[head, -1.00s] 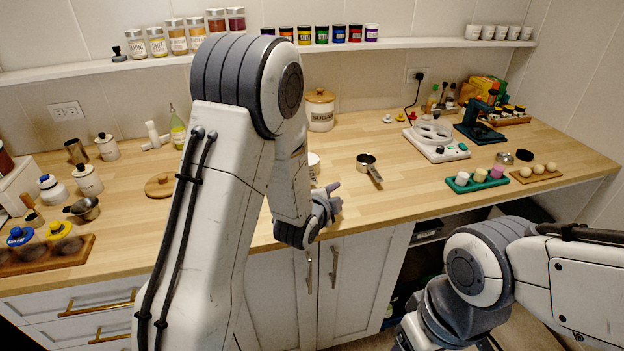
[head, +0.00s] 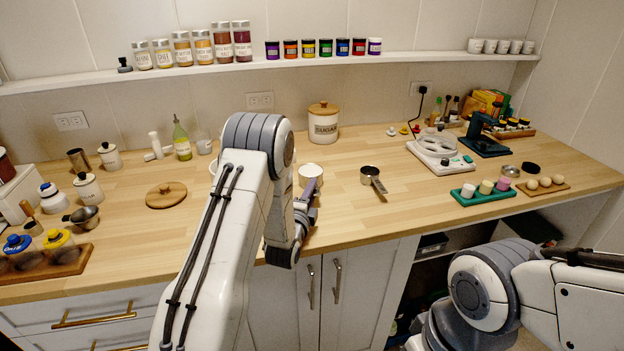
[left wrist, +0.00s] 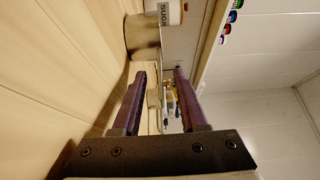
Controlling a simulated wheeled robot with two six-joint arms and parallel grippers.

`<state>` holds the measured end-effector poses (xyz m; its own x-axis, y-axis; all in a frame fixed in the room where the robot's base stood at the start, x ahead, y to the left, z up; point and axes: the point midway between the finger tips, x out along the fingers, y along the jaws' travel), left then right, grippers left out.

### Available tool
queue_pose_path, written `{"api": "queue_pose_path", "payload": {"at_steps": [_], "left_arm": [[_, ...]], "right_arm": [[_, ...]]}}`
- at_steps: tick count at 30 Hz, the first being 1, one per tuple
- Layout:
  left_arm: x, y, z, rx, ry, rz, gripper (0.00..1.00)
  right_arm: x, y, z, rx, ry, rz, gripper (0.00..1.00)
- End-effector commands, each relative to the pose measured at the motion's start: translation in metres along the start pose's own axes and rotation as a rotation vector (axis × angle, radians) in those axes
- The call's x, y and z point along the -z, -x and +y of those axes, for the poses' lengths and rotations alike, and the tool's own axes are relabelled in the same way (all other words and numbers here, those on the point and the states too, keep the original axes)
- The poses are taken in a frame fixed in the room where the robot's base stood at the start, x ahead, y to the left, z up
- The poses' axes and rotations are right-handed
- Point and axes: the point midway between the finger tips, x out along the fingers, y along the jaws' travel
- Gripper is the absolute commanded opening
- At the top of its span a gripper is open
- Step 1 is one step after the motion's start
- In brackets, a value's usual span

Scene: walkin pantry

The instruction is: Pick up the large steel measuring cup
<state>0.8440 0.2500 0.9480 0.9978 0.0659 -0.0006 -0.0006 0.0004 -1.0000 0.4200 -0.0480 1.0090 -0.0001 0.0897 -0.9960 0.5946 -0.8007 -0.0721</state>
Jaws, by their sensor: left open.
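My left gripper (head: 314,190) is over the counter, open, with nothing between its fingers; its two dark purple fingers (left wrist: 160,78) stand apart in the left wrist view. A round cup with a bright inside (head: 311,170) stands just beyond the fingertips, partly hidden by them. A grey metallic cup (left wrist: 143,35) shows ahead and off to one side of the fingers in the left wrist view, probably the same one. A smaller-looking steel measuring cup (head: 370,172) with its handle towards me stands to the right. I cannot see my right gripper, only that arm.
The sugar canister (head: 323,124) stands behind the cups. A round wooden lid (head: 166,195) and another steel handled cup (head: 86,214) are at left. A white appliance (head: 440,150) and a green tray (head: 483,195) are at right. The counter between is clear.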

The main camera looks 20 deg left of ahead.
Motion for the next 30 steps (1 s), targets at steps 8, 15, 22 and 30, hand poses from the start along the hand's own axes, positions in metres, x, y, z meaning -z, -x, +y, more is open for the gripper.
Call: {"api": "queue_pose_path", "payload": {"at_steps": [8,15,22,30], "left_arm": [[0.003,-0.037,-0.001,0.002,0.000,0.000,0.42],[0.003,-0.041,0.000,0.001,0.001,0.000,0.42],[0.003,-0.041,0.000,0.001,0.000,0.000,0.00],[0.003,-0.041,0.000,0.000,0.000,0.000,0.00]], "right_arm": [[0.001,0.014,-0.001,0.000,0.000,0.000,0.66],[0.001,0.014,-0.001,0.000,0.000,0.000,0.66],[0.001,0.014,-0.001,0.000,0.000,0.000,0.66],[0.001,0.014,-0.001,0.000,0.000,0.000,0.66]]}}
